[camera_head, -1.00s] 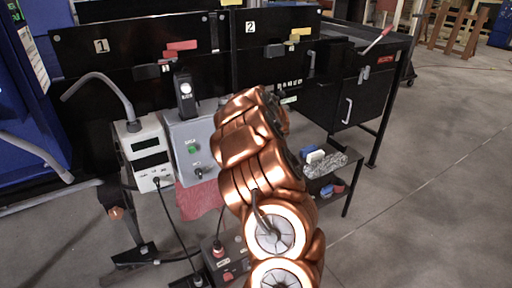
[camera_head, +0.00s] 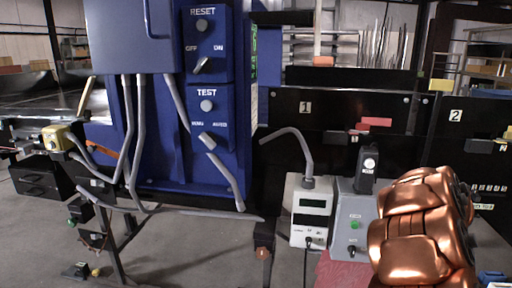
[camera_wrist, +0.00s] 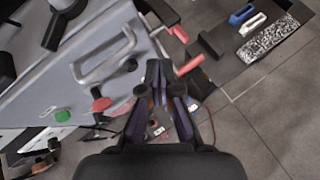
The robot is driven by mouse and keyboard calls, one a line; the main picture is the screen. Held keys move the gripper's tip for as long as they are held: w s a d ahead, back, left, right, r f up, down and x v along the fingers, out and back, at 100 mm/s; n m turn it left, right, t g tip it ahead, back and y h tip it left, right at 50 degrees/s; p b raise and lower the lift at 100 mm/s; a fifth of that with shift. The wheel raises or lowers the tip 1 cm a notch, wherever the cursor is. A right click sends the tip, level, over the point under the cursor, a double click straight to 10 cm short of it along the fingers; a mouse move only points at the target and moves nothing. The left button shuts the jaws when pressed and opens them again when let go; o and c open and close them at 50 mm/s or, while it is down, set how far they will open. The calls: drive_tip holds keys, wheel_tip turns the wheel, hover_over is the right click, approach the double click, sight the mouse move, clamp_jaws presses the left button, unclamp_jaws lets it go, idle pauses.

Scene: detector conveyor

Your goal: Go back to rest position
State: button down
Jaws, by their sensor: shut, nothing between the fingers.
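My gripper (camera_wrist: 159,80) shows in the wrist view, shut and empty, its dark fingers pointing away from the camera. It appears in front of the side of a tilted grey box (camera_wrist: 100,62) with a metal handle and a green button (camera_wrist: 62,116). I cannot tell the distance between them, but I see no grip on anything. In the head view my copper arm fills the lower right, and my gripper is not visible there.
A blue panel (camera_head: 180,165) labelled RESET and TEST stands left of centre. A white meter (camera_head: 311,210) and a grey button box (camera_head: 352,218) stand near my arm. Black numbered panels (camera_head: 340,115) rise behind. Open floor (camera_wrist: 265,120) shows right in the wrist view.

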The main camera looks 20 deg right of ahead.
drive_tip(key=a+r+m+g+h, duration=0.1)
drive_tip(key=a+r+m+h, duration=0.1)
drive_tip(key=a+r+m, duration=0.5)
drive_tip(key=s+a+r+m+g+p, duration=0.1)
drive_tip(key=s+a+r+m+g, duration=0.1)
drive_tip(key=s+a+r+m, duration=0.35)
drive_tip(key=s+a+f+m+g+y, duration=0.2)
drive_tip(key=s+a, duration=0.5)
drive_tip(key=a, duration=0.7)
drive_tip(key=s+a+f+m+g+y+p, duration=0.1)
drive_tip(key=s+a+f+m+y, duration=0.4)
drive_tip(key=a, duration=1)
drive_tip(key=s+a+f+m+g+y, duration=0.2)
drive_tip(key=s+a, duration=0.7)
drive_tip(key=a, duration=0.5)
wheel_tip(320, 180, down, 3)
drive_tip(key=shift+a+f+m+g+y, duration=0.1)
drive_tip(key=shift+a+m+g+y, duration=0.2)
drive_tip(key=shift+m+y, duration=0.6)
